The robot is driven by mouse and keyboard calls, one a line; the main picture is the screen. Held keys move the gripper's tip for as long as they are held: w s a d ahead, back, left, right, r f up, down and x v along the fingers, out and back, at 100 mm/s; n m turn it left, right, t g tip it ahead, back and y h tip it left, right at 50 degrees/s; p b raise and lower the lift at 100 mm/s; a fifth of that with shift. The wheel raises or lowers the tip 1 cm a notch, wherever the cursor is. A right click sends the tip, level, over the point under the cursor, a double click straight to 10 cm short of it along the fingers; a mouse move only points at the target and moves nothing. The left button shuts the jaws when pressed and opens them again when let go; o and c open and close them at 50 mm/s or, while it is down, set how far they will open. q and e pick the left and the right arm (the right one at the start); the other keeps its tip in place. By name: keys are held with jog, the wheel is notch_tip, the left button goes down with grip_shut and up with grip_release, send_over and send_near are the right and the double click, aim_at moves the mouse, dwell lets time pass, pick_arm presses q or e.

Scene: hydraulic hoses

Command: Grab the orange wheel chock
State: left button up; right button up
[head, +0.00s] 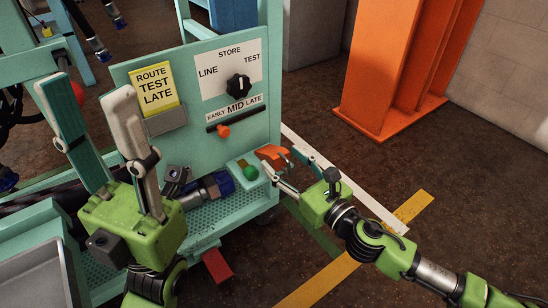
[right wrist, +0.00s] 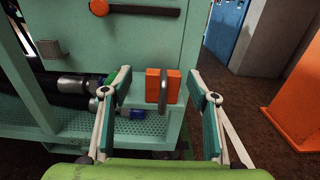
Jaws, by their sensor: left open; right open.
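The orange wheel chock (head: 269,152) sits on a small teal ledge at the right end of the teal cart. In the right wrist view the chock (right wrist: 152,84) is a block with a grey loop handle on its near face. My right gripper (head: 281,157) is open at the chock. In the right wrist view its fingers (right wrist: 159,75) stand apart on either side of the chock, with gaps visible on both sides. My left gripper (head: 84,92) is open and empty, raised in front of the cart at the left.
The cart panel (head: 192,122) has a black knob (head: 238,87) and an orange slider handle (head: 223,131). Hoses with metal ends (head: 208,188) lie on the perforated tray beside the chock. A red pedal-like piece (head: 217,265) sticks out below. An orange column (head: 395,65) stands behind right.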

aim_at(274, 150)
jog(key=x, duration=0.1)
jog(key=b+x, duration=0.1)
jog(key=x, duration=0.1)
jog(key=b+x, duration=0.1)
jog(key=shift+w+d+f, duration=0.15)
jog(key=shift+w+f, duration=0.15)
jog(key=shift+f, duration=0.05)
jog(key=shift+w+a, duration=0.3)
jog(key=shift+w, duration=0.05)
jog(key=shift+r, duration=0.15)
jog(key=c, duration=1.4)
